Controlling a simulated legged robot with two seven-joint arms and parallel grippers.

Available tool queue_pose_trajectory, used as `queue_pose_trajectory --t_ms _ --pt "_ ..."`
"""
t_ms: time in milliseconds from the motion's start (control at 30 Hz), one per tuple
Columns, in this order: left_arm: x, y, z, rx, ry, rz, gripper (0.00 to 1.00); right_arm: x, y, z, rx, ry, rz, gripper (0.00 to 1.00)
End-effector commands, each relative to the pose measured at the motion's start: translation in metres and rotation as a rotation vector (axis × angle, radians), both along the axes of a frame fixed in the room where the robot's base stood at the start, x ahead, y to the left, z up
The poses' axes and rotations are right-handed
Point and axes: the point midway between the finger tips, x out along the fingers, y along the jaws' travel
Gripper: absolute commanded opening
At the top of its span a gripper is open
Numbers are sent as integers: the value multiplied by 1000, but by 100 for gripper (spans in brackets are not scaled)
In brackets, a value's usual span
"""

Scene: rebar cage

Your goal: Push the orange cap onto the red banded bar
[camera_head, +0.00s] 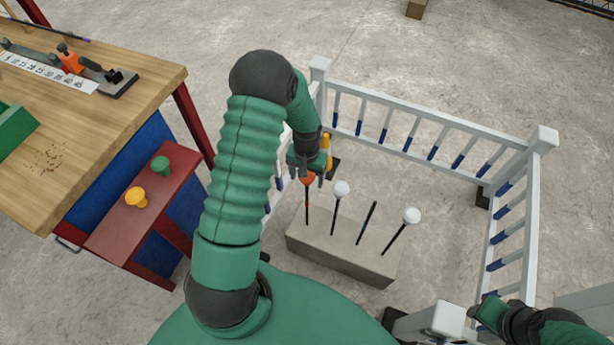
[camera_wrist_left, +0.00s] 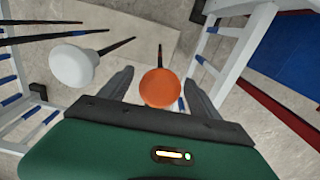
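The orange cap (camera_head: 309,180) sits at the top of the leftmost upright bar (camera_head: 307,208), which rises from a pale block (camera_head: 340,253). This bar looks dark reddish, but a separate red band is not clear. My left gripper (camera_head: 308,177) is right above and around the cap. In the left wrist view the orange cap (camera_wrist_left: 160,88) lies between the two spread fingers (camera_wrist_left: 159,78), with a gap on each side, and a dark bar extends beyond it. How deep the cap sits is hidden. My right gripper (camera_head: 480,312) is at the lower right; its fingers are unclear.
To the right stand a white-capped bar (camera_head: 341,189), a bare bar (camera_head: 367,223) and another white-capped bar (camera_head: 411,216). A white railing (camera_head: 420,115) encloses the area. A red bench (camera_head: 113,232) at left holds a yellow cap (camera_head: 136,197) and green cap (camera_head: 160,165).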

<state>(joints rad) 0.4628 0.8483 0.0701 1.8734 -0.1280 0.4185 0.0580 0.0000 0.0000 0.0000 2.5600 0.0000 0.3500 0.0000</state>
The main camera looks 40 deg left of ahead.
Motion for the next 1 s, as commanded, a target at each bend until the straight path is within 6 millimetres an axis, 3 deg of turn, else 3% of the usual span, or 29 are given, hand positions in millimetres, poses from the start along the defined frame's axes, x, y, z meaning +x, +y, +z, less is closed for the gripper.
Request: queue_pose_trajectory --t_ms 267,367,800,1000 --pt "0 0 2 0 0 0 72 0 0 1 0 0 0 36" --pt "1 0 12 1 -3 0 72 0 0 4 0 0 0 36" --pt "1 1 132 1 -3 1 72 0 0 35 0 0 0 36" --pt "1 1 163 0 0 0 72 0 0 40 0 0 0 36"
